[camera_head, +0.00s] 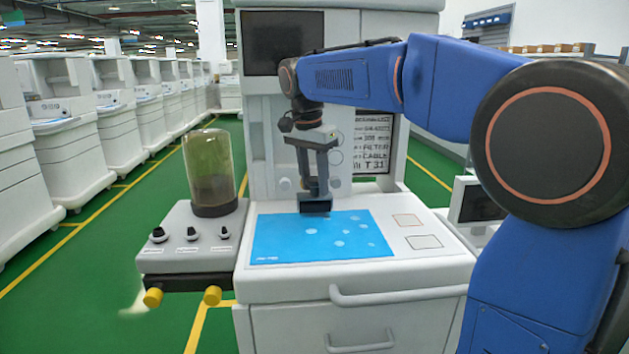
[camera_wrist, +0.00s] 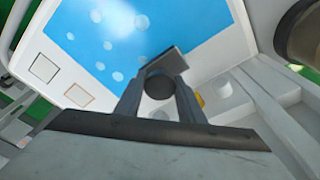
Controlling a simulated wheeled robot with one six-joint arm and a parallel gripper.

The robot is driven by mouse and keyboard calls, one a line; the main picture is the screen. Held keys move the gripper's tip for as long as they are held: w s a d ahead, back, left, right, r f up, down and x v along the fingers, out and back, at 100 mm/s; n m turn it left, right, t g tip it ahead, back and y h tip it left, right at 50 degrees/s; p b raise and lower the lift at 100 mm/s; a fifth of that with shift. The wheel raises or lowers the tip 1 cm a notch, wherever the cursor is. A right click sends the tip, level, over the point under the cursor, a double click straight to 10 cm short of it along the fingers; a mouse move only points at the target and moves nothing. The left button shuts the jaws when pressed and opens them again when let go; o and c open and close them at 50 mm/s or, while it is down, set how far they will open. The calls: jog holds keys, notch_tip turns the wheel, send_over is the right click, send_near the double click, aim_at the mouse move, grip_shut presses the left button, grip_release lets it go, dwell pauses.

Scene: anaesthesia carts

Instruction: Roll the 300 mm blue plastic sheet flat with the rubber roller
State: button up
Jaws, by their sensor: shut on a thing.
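The blue plastic sheet (camera_head: 290,240) lies on the white cart top, with several pale round spots on it, mostly on its right half. It also shows in the wrist view (camera_wrist: 140,35). My gripper (camera_head: 317,182) points down over the sheet's back edge. It is shut on the roller (camera_head: 316,206), whose dark end sits at the back edge of the sheet. In the wrist view my gripper (camera_wrist: 160,95) has its fingers around the dark round handle of the roller (camera_wrist: 168,66). I cannot tell whether the roller touches the sheet.
A glass canister (camera_head: 210,165) stands on a grey knob unit left of the sheet. Two square outlines mark the cart top (camera_head: 425,265) to the right. The cart's upright panel with a dark screen (camera_head: 283,43) rises behind. A drawer handle (camera_head: 400,294) juts out in front.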

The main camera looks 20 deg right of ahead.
jog(key=shift+f, duration=0.4)
dwell(0.8)
jog(key=shift+s+a, duration=0.25)
jog(key=shift+s, duration=0.85)
jog(key=shift+s+a, duration=0.2)
jog(key=shift+s, duration=0.85)
jog(key=shift+s, duration=0.1)
jog(key=shift+s+a, duration=0.2)
jog(key=shift+s, duration=0.7)
jog(key=shift+s+a+f, duration=0.1)
jog(key=shift+s+a, duration=0.1)
jog(key=shift+s, duration=0.9)
jog(key=shift+s, duration=0.1)
